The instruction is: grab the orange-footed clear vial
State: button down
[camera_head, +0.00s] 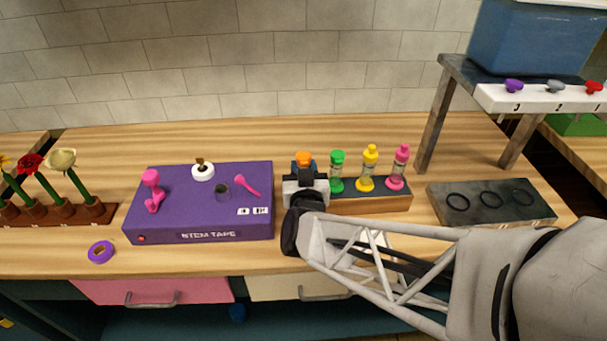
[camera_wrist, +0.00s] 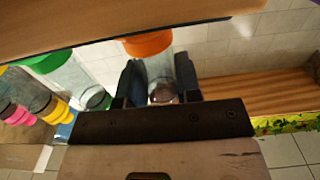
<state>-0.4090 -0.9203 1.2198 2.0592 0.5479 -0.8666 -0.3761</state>
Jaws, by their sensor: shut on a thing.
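The orange-footed clear vial shows its orange top (camera_head: 304,159) just above my gripper (camera_head: 306,188) in the head view, at the left end of a wooden rack (camera_head: 375,203). In the wrist view its clear body (camera_wrist: 160,68) stands between the two fingers of my gripper (camera_wrist: 159,85), which is shut on it. Its orange end (camera_wrist: 148,43) lies close to a wooden edge. My gripper hides most of the vial in the head view. I cannot tell whether it is clear of the rack.
Vials with green (camera_head: 337,172), yellow (camera_head: 368,169) and pink (camera_head: 399,168) ends stand in the rack to the right. A purple stem tape box (camera_head: 205,215) is close on the left. A dark tray (camera_head: 490,212) with black rings lies right.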

jog(key=shift+r, duration=0.15)
jog(key=shift+r, duration=1.2)
jog(key=s+d+r, duration=0.1)
jog(key=s+d, duration=0.1)
jog(key=s, duration=0.5)
jog(key=s+d+r, duration=0.1)
jog(key=s+d, duration=0.1)
jog(key=s, duration=0.6)
jog(key=shift+s+r, duration=0.15)
jog(key=shift+s, duration=0.1)
